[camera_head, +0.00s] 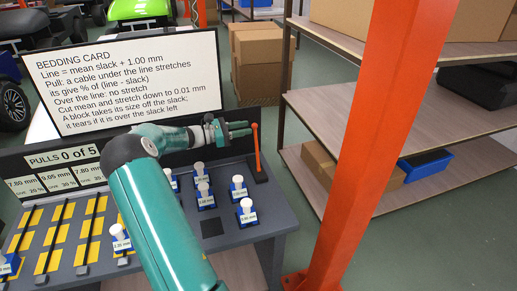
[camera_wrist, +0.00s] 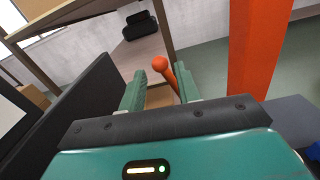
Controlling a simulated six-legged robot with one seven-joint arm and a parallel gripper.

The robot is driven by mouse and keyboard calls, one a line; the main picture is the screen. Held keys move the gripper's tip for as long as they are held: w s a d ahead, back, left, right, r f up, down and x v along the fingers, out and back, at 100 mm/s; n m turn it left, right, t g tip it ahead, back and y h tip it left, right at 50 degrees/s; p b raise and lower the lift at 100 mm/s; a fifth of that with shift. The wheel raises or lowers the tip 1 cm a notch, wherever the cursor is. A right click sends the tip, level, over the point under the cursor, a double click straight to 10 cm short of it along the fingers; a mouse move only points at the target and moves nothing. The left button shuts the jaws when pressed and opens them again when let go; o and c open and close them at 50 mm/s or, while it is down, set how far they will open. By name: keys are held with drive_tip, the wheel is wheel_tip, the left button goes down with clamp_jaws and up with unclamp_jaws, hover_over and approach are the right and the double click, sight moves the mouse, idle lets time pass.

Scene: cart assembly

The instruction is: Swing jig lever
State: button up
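The jig lever (camera_head: 256,150) is an orange rod with a round knob, standing nearly upright on a dark base at the back right of the jig table. My gripper (camera_head: 242,129) reaches towards it from the left, its fingertips close to the knob. In the wrist view the lever (camera_wrist: 161,64) shows between the two green fingers of my gripper (camera_wrist: 158,80). The fingers are apart, with a gap visible on both sides of the rod. I cannot tell whether either finger touches it.
The jig table (camera_head: 240,236) carries several blue blocks with white knobs and yellow-marked cable lanes. A bedding card (camera_head: 130,75) and a display reading "PULLS 0 of 5" (camera_head: 62,157) stand behind it. An orange post (camera_head: 375,130) rises to the right, before shelves (camera_head: 400,125) with boxes.

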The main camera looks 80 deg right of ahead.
drive_tip(key=x, duration=0.2)
drive_tip(key=shift+s+d, duration=0.15)
drive_tip(key=shift+s, duration=0.15)
drive_tip(key=c, duration=0.5)
drive_tip(key=shift+c, duration=0.2)
drive_tip(key=shift+s+a+r, duration=0.1)
drive_tip(key=shift+s+a, duration=0.35)
drive_tip(key=shift+a, duration=0.3)
drive_tip(key=shift+s+a+r, duration=0.15)
drive_tip(key=shift+s+a, duration=0.3)
drive_tip(key=shift+a, duration=0.3)
drive_tip(key=shift+s+a+r, duration=0.1)
drive_tip(key=shift+s+a, duration=0.35)
drive_tip(key=shift+a, duration=0.25)
drive_tip(key=shift+a, duration=0.1)
drive_tip(key=shift+s+a+f, duration=0.15)
drive_tip(key=shift+s+a, duration=0.3)
drive_tip(key=shift+a, duration=0.25)
drive_tip(key=shift+s+a+f, duration=0.15)
drive_tip(key=shift+s+a, duration=0.35)
drive_tip(key=shift+a, duration=0.25)
drive_tip(key=shift+s+a+f, duration=0.15)
drive_tip(key=shift+s+a, duration=0.3)
drive_tip(key=shift+a, duration=0.25)
